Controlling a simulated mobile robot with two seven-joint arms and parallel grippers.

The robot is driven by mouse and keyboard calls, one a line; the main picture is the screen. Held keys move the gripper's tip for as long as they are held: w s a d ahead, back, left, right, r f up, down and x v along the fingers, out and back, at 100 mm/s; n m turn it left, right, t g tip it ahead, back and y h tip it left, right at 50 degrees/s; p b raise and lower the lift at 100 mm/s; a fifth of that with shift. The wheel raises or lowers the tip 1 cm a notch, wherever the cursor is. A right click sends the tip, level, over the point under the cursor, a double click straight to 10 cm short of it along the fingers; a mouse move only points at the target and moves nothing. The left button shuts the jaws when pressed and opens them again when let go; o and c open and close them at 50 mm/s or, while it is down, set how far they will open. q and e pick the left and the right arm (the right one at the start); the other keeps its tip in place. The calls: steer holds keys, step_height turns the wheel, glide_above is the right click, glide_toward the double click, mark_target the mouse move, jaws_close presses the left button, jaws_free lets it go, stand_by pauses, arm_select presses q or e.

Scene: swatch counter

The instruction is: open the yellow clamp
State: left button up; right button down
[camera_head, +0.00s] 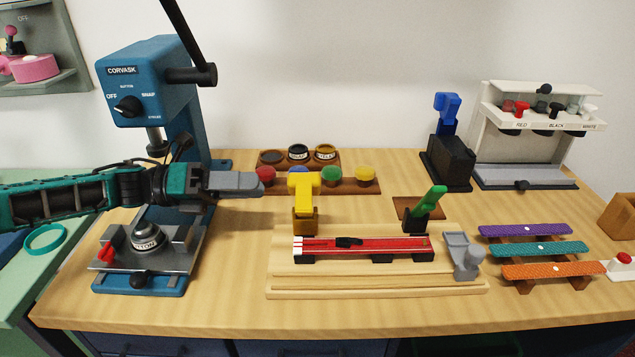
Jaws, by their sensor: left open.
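The yellow clamp (304,197) stands upright at the back left of a wooden board (375,281) on the counter. It has a wide top piece above a darker yellow base. Red strips (385,248) lie on black supports on the board, just in front of the clamp. My left gripper (262,186) comes in from the left, its fingers pointing right towards the clamp's upper part. It is open and empty, a short gap to the left of the clamp. Its far finger is mostly hidden. My right gripper does not show.
A blue press (151,85) stands at the left, close behind my left arm. A wooden rack with coloured knobs (365,174) is behind the clamp. A green-handled clamp (430,205), a grey clamp (463,258) and coloured swatch boards (540,249) stand to the right. The front counter strip is clear.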

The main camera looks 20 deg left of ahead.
mark_target(301, 185)
arm_select(q)
steer(key=p+x, duration=0.1)
steer(key=x, duration=1)
steer(key=shift+w+d, duration=0.1)
steer(key=shift+c, duration=0.3)
